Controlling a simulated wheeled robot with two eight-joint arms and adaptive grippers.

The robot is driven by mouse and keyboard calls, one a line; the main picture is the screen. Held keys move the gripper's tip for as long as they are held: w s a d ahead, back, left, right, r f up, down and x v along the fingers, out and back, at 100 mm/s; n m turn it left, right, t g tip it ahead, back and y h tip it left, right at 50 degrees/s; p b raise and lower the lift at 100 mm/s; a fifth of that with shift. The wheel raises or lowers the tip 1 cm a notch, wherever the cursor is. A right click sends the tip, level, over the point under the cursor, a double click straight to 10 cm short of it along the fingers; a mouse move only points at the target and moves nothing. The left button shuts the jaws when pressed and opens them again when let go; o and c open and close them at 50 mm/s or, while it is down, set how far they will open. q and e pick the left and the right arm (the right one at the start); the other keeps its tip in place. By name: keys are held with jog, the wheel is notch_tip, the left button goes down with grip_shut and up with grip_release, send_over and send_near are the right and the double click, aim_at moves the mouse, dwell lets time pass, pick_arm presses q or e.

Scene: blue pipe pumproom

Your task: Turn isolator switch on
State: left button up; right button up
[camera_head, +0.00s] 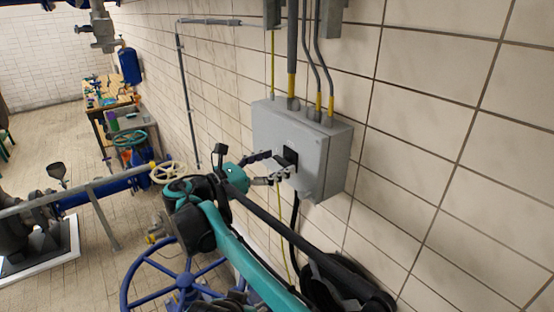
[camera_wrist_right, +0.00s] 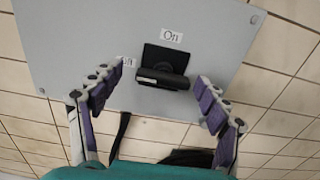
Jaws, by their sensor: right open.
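The isolator switch is a grey box (camera_head: 322,157) on the tiled wall with a black switch handle (camera_head: 290,157) on its front. In the right wrist view the handle (camera_wrist_right: 163,78) lies across a black square plate (camera_wrist_right: 166,57), almost level in the picture. An "On" label (camera_wrist_right: 171,37) sits above the plate. A second label (camera_wrist_right: 127,62) at its left is partly hidden by a finger. My right gripper (camera_head: 276,167) is open in front of the box, its purple-padded fingers on either side of the handle, with gaps visible in the wrist view (camera_wrist_right: 162,80). My left gripper is out of view.
Conduits (camera_head: 292,50) enter the box from above, and a black cable (camera_head: 294,225) hangs below. A blue handwheel (camera_head: 185,280) stands under my right arm. Blue pipework (camera_head: 100,190) and a workbench (camera_head: 108,100) are to the left. The wall right of the box is bare.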

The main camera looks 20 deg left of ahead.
jog(key=shift+w+d, duration=0.1)
jog(key=shift+w, duration=0.05)
jog(key=shift+s+r, duration=0.25)
jog(key=shift+s, duration=0.25)
jog(key=shift+w+f, duration=0.1)
jog(key=shift+w, duration=0.15)
jog(key=c, duration=1)
jog(key=shift+c, duration=0.8)
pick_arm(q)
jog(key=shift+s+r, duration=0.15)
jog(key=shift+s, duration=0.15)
